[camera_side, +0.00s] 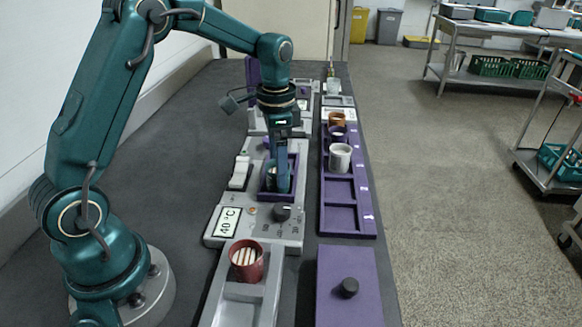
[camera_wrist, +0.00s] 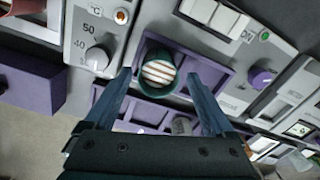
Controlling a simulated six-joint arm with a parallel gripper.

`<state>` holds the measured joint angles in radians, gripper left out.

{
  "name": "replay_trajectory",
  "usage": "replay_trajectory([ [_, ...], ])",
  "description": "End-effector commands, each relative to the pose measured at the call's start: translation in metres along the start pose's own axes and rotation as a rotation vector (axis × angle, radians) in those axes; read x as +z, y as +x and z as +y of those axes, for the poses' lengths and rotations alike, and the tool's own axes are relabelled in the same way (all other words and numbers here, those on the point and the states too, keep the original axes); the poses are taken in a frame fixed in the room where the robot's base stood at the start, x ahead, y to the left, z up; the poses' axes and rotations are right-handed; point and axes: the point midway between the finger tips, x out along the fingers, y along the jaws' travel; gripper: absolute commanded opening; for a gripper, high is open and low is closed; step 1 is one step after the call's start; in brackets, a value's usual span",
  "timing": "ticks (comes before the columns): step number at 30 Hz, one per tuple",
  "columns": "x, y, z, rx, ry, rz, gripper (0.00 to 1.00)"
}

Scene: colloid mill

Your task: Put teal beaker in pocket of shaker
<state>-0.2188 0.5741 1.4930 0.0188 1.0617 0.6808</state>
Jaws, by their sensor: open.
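The teal beaker (camera_wrist: 158,73), with white and red stripes showing inside it, stands in a purple pocket (camera_wrist: 215,73) of the grey shaker (camera_side: 226,198). It also shows in the side view (camera_side: 284,182), partly hidden by my gripper. My gripper (camera_side: 277,165) points down over the pocket. In the wrist view my open fingers (camera_wrist: 159,76) are on either side of the beaker, with a visible gap on each side. How deep the fingertips reach cannot be told exactly.
A purple rack (camera_side: 340,222) to the right holds a grey-white beaker (camera_side: 340,158) and others behind it, with empty front pockets. A red beaker (camera_side: 246,262) with white sticks stands in front of the shaker. A purple block with a black knob (camera_side: 347,287) is at front right.

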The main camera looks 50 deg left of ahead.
Motion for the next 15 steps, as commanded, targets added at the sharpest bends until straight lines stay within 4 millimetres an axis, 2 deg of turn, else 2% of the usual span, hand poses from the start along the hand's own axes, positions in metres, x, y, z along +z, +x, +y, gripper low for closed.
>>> replay_trajectory([
  [9,-0.001,-0.066,-0.001,-0.004,0.001,0.006,0.88],
  [15,-0.001,-0.094,0.000,-0.002,0.001,0.003,0.88],
])
